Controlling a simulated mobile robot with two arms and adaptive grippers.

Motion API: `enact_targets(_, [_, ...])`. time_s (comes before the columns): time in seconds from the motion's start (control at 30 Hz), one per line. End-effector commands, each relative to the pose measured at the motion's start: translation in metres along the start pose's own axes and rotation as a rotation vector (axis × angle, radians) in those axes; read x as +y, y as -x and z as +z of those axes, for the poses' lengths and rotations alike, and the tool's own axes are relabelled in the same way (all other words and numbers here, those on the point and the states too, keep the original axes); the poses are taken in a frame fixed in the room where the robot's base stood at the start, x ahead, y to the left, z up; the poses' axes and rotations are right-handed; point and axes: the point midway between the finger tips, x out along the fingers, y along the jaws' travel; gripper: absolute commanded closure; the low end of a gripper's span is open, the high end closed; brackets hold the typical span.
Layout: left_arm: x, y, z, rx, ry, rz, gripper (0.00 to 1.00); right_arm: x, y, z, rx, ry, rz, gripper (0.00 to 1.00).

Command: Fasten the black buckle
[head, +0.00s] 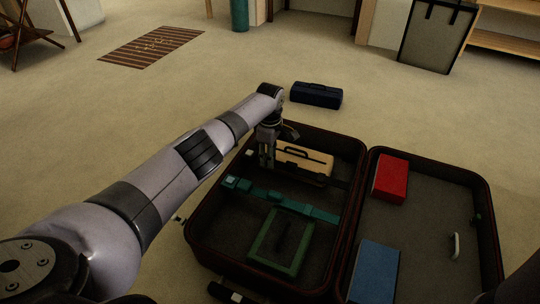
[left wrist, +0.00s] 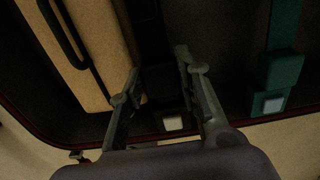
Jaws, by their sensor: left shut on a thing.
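My left gripper (head: 266,160) points down over the left side of the open suitcase's (head: 352,218) left half. It is shut on the dark piece of the black buckle, which is mostly hidden between the fingers. In the left wrist view the fingers (left wrist: 157,75) stand either side of the black strap (left wrist: 150,28). A pale square button (left wrist: 173,123) of the black buckle shows just past them, near the case wall. I cannot tell whether the two buckle parts touch. The black strap continues right in the head view (head: 338,182). My right gripper is not in view.
A teal strap (head: 318,213) with a teal buckle crosses nearby. A tan case (head: 316,160) and green frame (head: 292,262) lie in the same half. A red box (head: 391,179) and blue box (head: 375,272) lie in the other. A navy box (head: 316,95) stands behind on open floor.

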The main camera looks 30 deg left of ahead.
Motion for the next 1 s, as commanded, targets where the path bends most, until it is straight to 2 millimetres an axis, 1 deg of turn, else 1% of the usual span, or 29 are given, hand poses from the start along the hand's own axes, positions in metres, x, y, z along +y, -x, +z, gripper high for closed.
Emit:
enact_targets(0.17, [0.002, 0.006, -0.011, -0.001, 0.009, 0.004, 1.0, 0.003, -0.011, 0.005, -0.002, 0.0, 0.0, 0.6])
enact_targets(0.3, [0.002, 0.005, -0.021, -0.001, 0.009, 0.005, 1.0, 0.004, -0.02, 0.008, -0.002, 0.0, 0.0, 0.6])
enact_targets(0.43, [0.001, 0.002, -0.026, 0.0, 0.002, 0.003, 1.0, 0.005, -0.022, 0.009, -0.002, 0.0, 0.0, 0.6])
enact_targets(0.7, [0.001, 0.001, -0.029, 0.005, -0.002, 0.003, 1.0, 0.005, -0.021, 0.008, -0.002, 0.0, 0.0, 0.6])
enact_targets(0.73, [0.001, 0.001, -0.029, 0.005, -0.002, 0.004, 0.69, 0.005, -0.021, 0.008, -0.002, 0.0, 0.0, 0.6])
enact_targets(1.0, [0.0, 0.0, -0.027, 0.003, -0.001, 0.001, 0.51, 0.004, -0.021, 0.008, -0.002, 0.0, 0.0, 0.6])
